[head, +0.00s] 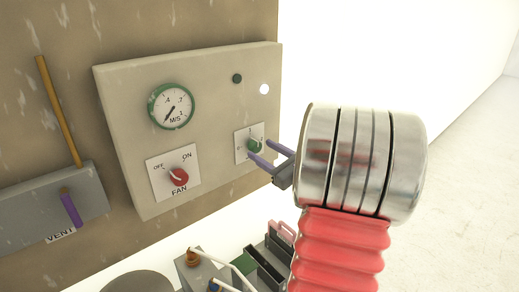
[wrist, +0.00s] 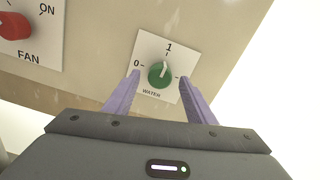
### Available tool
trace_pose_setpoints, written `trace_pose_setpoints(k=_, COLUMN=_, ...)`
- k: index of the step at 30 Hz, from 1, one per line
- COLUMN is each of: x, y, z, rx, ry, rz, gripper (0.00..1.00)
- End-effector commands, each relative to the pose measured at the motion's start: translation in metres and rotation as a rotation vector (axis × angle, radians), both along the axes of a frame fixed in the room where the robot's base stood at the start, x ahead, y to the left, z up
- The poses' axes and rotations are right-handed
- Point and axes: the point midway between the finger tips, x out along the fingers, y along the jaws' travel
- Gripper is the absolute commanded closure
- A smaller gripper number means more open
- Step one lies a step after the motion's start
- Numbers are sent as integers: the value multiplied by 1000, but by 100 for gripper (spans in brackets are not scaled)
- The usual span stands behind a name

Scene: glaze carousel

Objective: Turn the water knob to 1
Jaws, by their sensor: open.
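The green water knob (wrist: 158,76) sits on a white plate (wrist: 151,50) marked 0 at left and 1 at top, with the word WATER below. Its white pointer points up, roughly at the 1. A further mark at right is partly hidden by a finger. My gripper (wrist: 159,78) is open, with one purple finger on each side of the knob and a gap on both sides. In the head view, the knob (head: 255,144) shows at the panel's lower right, with my gripper (head: 260,151) at it. I cannot tell how deep the fingertips reach around it.
The red fan knob (head: 179,177) is to the left on the same panel (head: 215,110), below a round green-rimmed gauge (head: 171,107). A vent box (head: 30,205) with a purple lever (head: 70,208) is at far left. Right of the panel is open.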

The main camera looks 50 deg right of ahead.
Motion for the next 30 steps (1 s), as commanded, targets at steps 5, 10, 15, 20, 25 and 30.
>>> trace_pose_setpoints(k=5, x=20, y=-2, z=0, rx=0, ry=0, rz=1, gripper=50)
trace_pose_setpoints(k=10, x=27, y=-3, z=0, rx=1, ry=-1, rz=0, gripper=50)
trace_pose_setpoints(k=15, x=27, y=-3, z=0, rx=0, ry=0, rz=-1, gripper=50)
trace_pose_setpoints(k=20, x=26, y=-3, z=0, rx=0, ry=0, rz=-1, gripper=57)
trace_pose_setpoints(k=25, x=26, y=-3, z=0, rx=0, ry=0, rz=-1, gripper=68)
trace_pose_setpoints(k=30, x=26, y=-3, z=0, rx=0, ry=0, rz=-1, gripper=80)
